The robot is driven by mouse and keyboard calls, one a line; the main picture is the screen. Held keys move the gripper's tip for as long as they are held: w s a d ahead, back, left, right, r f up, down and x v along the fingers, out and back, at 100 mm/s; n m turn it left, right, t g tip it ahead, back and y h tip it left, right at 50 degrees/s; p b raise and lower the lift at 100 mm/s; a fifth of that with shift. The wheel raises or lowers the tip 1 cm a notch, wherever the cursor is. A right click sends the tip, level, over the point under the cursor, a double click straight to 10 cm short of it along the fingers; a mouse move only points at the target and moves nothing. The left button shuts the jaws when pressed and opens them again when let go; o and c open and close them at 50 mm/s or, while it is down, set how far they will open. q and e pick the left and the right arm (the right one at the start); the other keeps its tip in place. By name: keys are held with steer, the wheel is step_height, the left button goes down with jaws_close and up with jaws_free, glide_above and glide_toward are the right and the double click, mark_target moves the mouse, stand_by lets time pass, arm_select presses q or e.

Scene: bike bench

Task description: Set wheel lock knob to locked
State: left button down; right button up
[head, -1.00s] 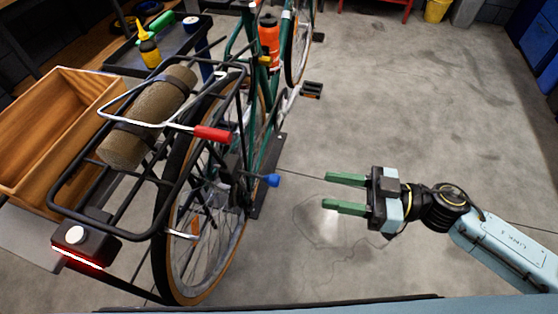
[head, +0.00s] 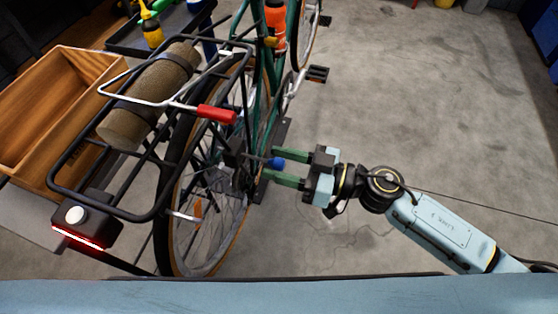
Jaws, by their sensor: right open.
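The wheel lock knob (head: 276,163) is the blue piece beside the rear wheel hub of the green bicycle (head: 262,110). My right gripper (head: 287,168) is open, its two green fingers pointing left at the hub. The blue knob shows between the fingers, near the upper one; I cannot tell whether they touch it. The rear wheel (head: 240,232) stands below the black rack. My left gripper is not in view.
The rack (head: 62,180) carries a rolled mat (head: 130,120), a red-handled lever (head: 216,114) and a rear light box (head: 85,232). A wooden crate (head: 25,160) stands at left. The floor (head: 430,110) at right is clear.

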steer(key=shift+a, duration=0.2)
jaws_close()
stand_by(0.3)
